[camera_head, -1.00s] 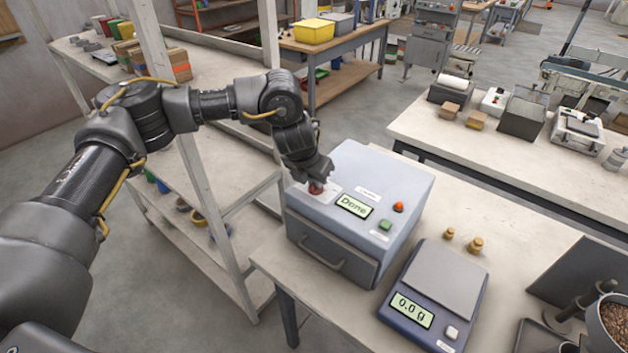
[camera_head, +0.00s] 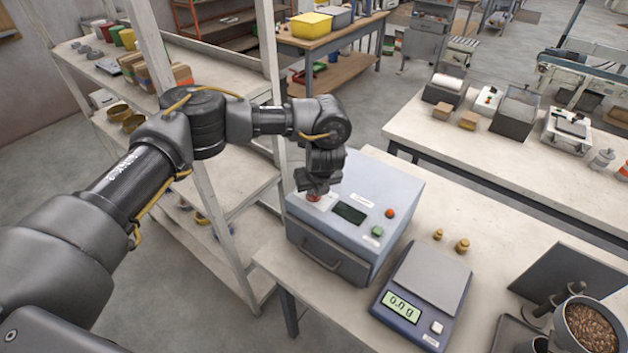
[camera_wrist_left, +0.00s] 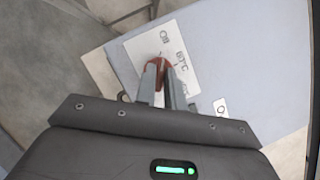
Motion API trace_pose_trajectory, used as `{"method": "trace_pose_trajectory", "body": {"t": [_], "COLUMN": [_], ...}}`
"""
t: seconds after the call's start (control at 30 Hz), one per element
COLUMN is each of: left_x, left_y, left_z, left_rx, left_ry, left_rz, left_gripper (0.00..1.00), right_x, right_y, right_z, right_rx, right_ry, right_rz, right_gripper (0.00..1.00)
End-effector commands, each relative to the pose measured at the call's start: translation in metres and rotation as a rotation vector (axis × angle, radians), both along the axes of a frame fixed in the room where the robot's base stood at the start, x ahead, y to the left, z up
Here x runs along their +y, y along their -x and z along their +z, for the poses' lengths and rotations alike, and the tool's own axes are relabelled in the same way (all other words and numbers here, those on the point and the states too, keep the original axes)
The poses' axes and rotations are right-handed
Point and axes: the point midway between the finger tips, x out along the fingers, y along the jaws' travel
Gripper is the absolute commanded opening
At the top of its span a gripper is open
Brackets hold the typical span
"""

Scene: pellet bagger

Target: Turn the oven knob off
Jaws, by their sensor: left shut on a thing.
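The oven (camera_head: 340,235) is a blue-grey box on the near table, with its drawer-like front and handle facing me. Its red knob (camera_head: 314,197) sits on a white label plate at the top left. My left gripper (camera_head: 315,188) reaches down from above and is shut on the knob. In the left wrist view, the fingers (camera_wrist_left: 167,85) close around the red-brown knob (camera_wrist_left: 162,63), beside printed marks reading "Off" and "67°C" on the plate. The oven's display (camera_head: 349,213) is dark and blank. My right gripper is not in view.
A red-orange button (camera_head: 390,213) and a green button (camera_head: 377,231) are on the oven top. A scale (camera_head: 425,290) reading 0.0 g stands to the right, with two brass weights (camera_head: 462,245) behind it. A white shelf post stands left of the oven.

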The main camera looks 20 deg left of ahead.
Motion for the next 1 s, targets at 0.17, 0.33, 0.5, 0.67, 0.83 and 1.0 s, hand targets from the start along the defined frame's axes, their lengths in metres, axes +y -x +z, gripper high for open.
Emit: {"method": "trace_pose_trajectory", "body": {"t": [0.17, 0.33, 0.5, 0.67, 0.83, 1.0], "left_x": [-0.001, -0.0012, -0.0013, -0.0012, -0.0012, -0.001], "left_y": [-0.001, -0.001, -0.001, -0.0011, -0.0009, -0.0009], "left_z": [0.0032, 0.0016, 0.0006, 0.0002, 0.0002, 0.0001], "left_rx": [-0.002, -0.002, -0.001, -0.001, -0.001, -0.001], "left_ry": [0.001, 0.001, 0.002, 0.002, 0.002, 0.002], "left_rz": [0.072, 0.107, 0.12, 0.12, 0.12, 0.119], "left_gripper": [0.0, 0.0, 0.0, 0.0, 0.12, 0.33], "right_x": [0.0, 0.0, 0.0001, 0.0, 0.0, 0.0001], "right_y": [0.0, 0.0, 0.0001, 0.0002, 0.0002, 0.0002], "right_z": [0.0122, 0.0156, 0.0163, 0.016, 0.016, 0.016], "right_rx": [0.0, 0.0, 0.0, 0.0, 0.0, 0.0], "right_ry": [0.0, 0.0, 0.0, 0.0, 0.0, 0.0], "right_rz": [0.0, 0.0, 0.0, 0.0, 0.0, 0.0], "right_gripper": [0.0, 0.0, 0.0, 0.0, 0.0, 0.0]}}
